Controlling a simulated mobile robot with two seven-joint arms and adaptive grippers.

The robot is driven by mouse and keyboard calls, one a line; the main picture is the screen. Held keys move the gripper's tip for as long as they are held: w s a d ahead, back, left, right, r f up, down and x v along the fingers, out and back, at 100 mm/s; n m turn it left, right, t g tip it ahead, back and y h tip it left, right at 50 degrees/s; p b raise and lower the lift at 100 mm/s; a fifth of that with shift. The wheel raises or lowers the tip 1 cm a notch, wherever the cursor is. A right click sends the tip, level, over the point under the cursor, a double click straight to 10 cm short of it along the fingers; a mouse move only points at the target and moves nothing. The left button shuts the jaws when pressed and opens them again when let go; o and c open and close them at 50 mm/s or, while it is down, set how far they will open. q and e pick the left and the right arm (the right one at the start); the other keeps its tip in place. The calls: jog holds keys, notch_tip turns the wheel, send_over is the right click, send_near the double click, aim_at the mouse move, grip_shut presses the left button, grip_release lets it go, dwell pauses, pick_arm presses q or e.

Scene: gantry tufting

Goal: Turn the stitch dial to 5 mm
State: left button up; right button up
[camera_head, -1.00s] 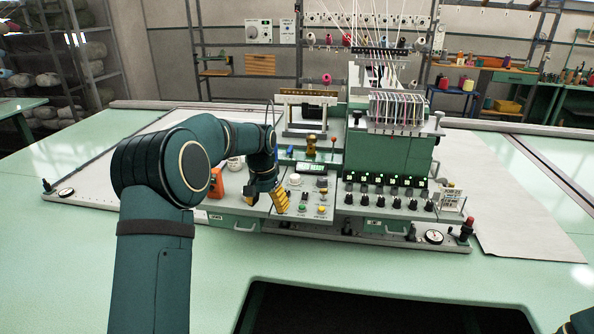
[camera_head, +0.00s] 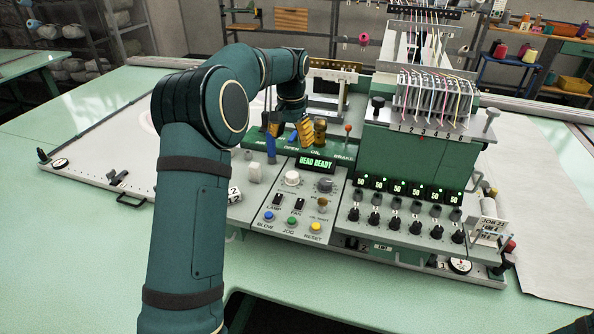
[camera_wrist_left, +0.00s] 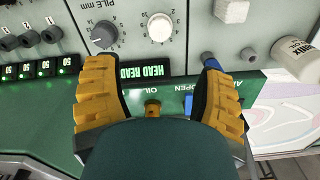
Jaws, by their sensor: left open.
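Two round knobs sit on the sloped grey control panel (camera_head: 270,216): a white one (camera_head: 291,178) and a grey one (camera_head: 325,186) to its right. In the left wrist view, the white knob (camera_wrist_left: 160,27) is beyond the fingertips, and the grey knob (camera_wrist_left: 103,36) is beside the words "PILE mm". I cannot read which knob is the stitch dial or its setting. My left gripper (camera_head: 289,133) is open, with yellow finger pads, above the green strip behind the "HEAD READY" display (camera_head: 316,164). Its fingers are spread and hold nothing in the left wrist view (camera_wrist_left: 157,65).
Below the knobs are lamp and fan switches and blue, green and yellow buttons (camera_head: 316,227). A brass knob (camera_head: 320,131) and a red-tipped lever (camera_head: 347,130) stand close to the gripper. The needle head (camera_head: 415,165) rises on the right, with black knobs below.

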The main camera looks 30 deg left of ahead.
aim_at(292, 175)
pick_arm(q)
notch_tip(292, 175, down, 13)
jog(key=shift+s+f+b, duration=0.1)
jog(key=shift+b, duration=0.5)
jog(key=c, duration=1.2)
